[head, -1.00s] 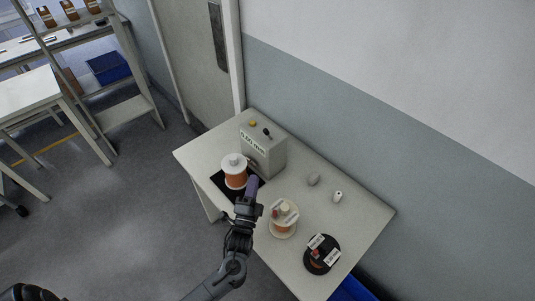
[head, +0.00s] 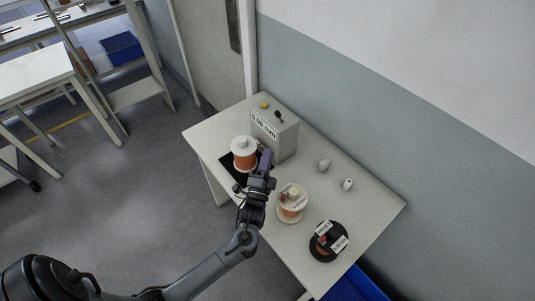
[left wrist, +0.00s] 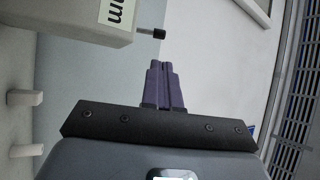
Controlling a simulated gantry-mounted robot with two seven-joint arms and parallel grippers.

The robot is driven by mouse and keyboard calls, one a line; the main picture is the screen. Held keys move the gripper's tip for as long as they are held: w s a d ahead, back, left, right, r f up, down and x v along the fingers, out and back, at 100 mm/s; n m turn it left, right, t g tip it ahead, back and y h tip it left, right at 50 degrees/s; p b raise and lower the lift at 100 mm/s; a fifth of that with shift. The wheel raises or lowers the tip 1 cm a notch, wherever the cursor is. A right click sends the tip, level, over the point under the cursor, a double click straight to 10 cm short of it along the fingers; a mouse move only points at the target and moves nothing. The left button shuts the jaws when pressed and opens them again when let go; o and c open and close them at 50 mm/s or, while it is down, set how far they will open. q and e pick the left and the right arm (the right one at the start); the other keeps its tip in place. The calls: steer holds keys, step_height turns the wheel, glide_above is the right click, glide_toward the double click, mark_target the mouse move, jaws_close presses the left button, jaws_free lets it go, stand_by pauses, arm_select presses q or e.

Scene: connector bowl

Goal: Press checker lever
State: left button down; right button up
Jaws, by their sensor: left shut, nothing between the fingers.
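The checker (head: 275,132) is a grey box labelled "0.50 mm" at the back of the white table. Its lever (head: 279,115), a dark knob on a short stem, stands on the top beside a yellow button (head: 264,105). In the left wrist view the checker (left wrist: 75,18) is at the upper left, and the black-tipped lever (left wrist: 152,33) sticks out toward the fingers. My left gripper (head: 265,157) is shut and empty, with purple fingers in front of the checker. In the left wrist view its fingertips (left wrist: 163,65) are just below the lever, apart from it in the picture. My right gripper is not seen.
A copper-wire spool (head: 244,153) stands on a black mat (head: 232,171) left of my gripper. A white-flanged spool (head: 292,204) and a black spool (head: 328,241) lie nearer the front. Two small pale objects (head: 323,165) (head: 347,184) sit right of the checker.

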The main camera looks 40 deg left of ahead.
mark_target(277, 116)
arm_select(q)
steer(key=x, duration=1.2)
